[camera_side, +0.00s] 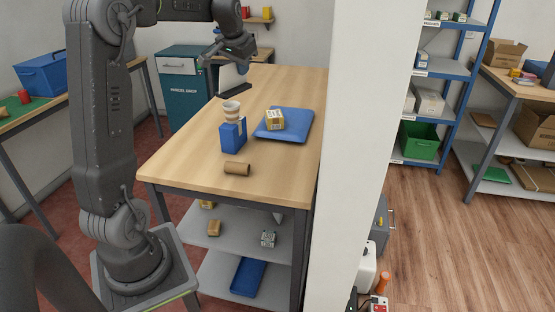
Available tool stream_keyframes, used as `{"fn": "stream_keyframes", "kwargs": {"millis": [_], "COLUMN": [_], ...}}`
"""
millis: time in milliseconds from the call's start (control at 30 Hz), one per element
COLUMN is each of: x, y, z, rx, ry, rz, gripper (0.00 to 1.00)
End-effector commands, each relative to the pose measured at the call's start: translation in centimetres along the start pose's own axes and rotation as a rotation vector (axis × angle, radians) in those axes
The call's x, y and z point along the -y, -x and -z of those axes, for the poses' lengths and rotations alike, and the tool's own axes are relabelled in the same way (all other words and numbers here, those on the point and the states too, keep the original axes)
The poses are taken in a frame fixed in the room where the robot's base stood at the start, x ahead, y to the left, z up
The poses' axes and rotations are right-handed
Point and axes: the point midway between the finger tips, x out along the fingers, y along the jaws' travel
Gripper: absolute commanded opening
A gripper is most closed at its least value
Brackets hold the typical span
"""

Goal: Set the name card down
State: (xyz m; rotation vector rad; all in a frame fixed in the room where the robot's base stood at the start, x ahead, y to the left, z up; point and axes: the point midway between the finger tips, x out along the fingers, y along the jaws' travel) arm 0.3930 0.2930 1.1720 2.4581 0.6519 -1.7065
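My gripper (228,60) is above the far left part of the wooden counter (185,165). A small blue piece (242,69) shows right under its right side; I cannot tell if it is held or stands behind, or if it is the name card. A dark flat bar (236,90) lies on the counter below my gripper, apart from it. No other thing is clearly a name card. The fingers are too small to read as open or shut.
A blue tray (301,132) holds a yellow-brown box (275,119). Left of it are a blue box (232,134) and stacked pale cups (231,112). A brown cardboard roll (237,169) lies near the front. A white pillar (365,150) borders the counter's right side. The counter's left front is clear.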

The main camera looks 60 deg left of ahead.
Motion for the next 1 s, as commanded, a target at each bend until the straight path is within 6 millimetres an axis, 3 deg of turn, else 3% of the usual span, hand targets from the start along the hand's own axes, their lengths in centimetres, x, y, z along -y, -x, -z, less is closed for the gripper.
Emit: {"fn": "stream_keyframes", "kwargs": {"millis": [33, 400, 633, 1000], "x": [-1.1, -2.0, -3.1, -10.2], "y": [0.1, -7.3, -10.3, -15.0], "z": [0.3, -3.0, -3.8, -1.4], "rx": [-0.004, 0.002, -0.001, -0.001], "ry": [-0.017, -0.009, -0.010, -0.015], "rz": [-0.007, -0.004, -0.004, -0.005], "gripper": [0.00, 0.00, 0.00, 0.00]}}
